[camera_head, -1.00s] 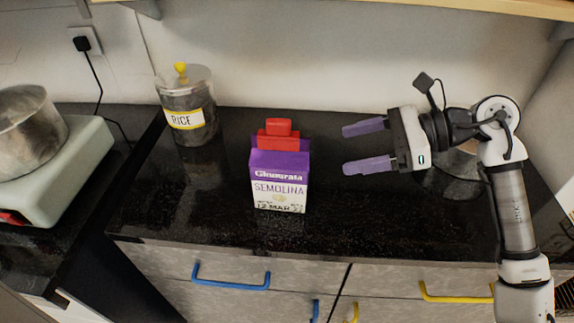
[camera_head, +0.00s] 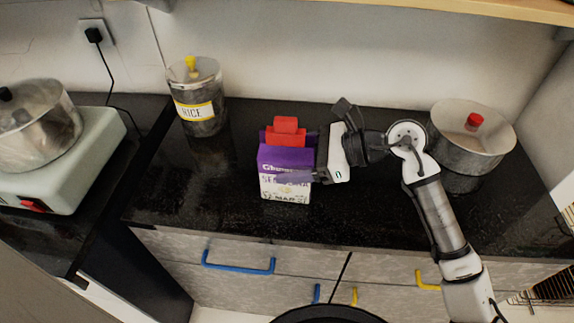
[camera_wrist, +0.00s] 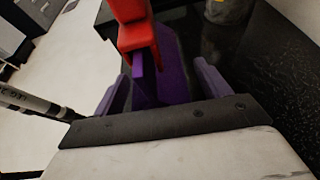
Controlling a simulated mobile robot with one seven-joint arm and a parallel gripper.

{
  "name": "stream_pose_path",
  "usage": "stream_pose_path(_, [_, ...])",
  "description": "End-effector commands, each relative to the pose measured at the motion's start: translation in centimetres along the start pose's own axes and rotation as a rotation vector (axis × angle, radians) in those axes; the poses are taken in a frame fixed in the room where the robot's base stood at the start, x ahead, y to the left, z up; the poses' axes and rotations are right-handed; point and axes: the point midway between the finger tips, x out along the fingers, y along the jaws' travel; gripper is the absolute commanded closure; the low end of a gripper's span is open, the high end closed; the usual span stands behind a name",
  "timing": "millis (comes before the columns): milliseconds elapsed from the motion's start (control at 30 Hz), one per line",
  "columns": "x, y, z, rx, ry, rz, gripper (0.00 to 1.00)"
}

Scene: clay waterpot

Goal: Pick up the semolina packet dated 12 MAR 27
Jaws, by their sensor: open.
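The semolina packet (camera_head: 284,193), purple above and white below, stands upright on the black counter. Its printed date is partly covered now; "MAR" still shows. A red clip-like piece (camera_head: 285,138) is at its top, with another red piece just behind; I cannot tell whether that belongs to a second packet. My gripper (camera_head: 288,168) reaches in from the right, one finger across the packet's front, the other hidden behind. In the wrist view, the open purple fingers (camera_wrist: 162,85) lie on either side of the purple packet (camera_wrist: 172,70). Contact cannot be told.
A rice jar (camera_head: 198,98) with a yellow knob stands at the back left. A steel pot (camera_head: 470,140) with a red knob stands at the right behind my arm. Another pot (camera_head: 38,125) sits on a pale hob (camera_head: 75,170) at far left. The counter's front left is clear.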

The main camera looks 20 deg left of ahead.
Motion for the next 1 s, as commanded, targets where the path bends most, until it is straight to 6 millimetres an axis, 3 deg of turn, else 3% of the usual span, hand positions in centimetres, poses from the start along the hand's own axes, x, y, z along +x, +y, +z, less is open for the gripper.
stream_pose_path(200, [0.07,0.00,-0.05,0.000,0.000,0.000,0.26])
stream_pose_path(667, [0.03,-0.01,-0.04,0.000,0.000,0.000,0.86])
stream_pose_path(1000, [-0.12,-0.03,0.28,-0.001,0.000,-0.001,0.88])
